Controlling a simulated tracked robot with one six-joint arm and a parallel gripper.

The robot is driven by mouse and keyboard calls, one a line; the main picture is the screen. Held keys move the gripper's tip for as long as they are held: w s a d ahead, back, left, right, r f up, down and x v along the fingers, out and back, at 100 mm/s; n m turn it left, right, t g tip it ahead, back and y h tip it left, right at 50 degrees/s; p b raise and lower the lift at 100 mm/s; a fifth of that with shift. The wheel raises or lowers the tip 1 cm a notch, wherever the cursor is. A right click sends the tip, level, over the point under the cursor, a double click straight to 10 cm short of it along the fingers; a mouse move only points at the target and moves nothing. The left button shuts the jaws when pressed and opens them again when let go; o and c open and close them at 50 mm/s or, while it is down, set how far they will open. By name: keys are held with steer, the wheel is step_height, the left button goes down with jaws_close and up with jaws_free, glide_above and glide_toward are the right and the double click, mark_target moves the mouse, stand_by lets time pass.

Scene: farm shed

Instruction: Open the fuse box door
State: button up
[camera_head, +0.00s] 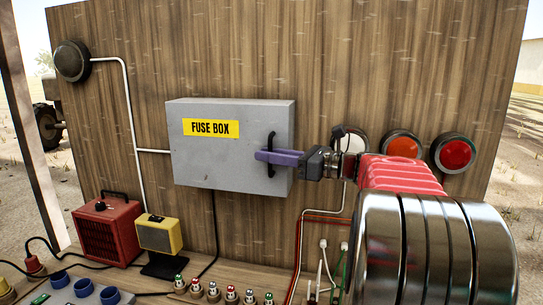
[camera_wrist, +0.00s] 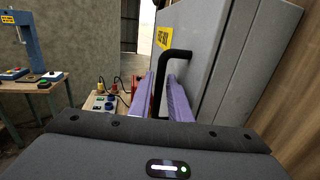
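The grey fuse box (camera_head: 225,165) is mounted on the wooden wall, with a yellow "FUSE BOX" label. Its door looks closed. A black bar handle (camera_head: 271,139) is at the right side of the door. My gripper (camera_head: 268,157) has purple fingers and reaches the handle from the right, covering its middle. In the wrist view, the handle (camera_wrist: 176,53) passes down between the two fingers (camera_wrist: 165,92). The gap is narrow; I cannot tell whether both fingers press on the bar. The door's hinge is not visible.
Round lamps, one white (camera_head: 351,140), one orange (camera_head: 404,144) and one red (camera_head: 453,152), are on the wall right of the box. A red heater (camera_head: 106,230) and a yellow device (camera_head: 159,233) stand below left. The space in front of the door looks clear except for my arm.

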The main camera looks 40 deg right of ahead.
steer(key=shift+c, duration=0.5)
jaws_close()
steer(key=shift+d, duration=0.2)
steer(key=shift+a, duration=0.2)
steer(key=shift+a, duration=0.1)
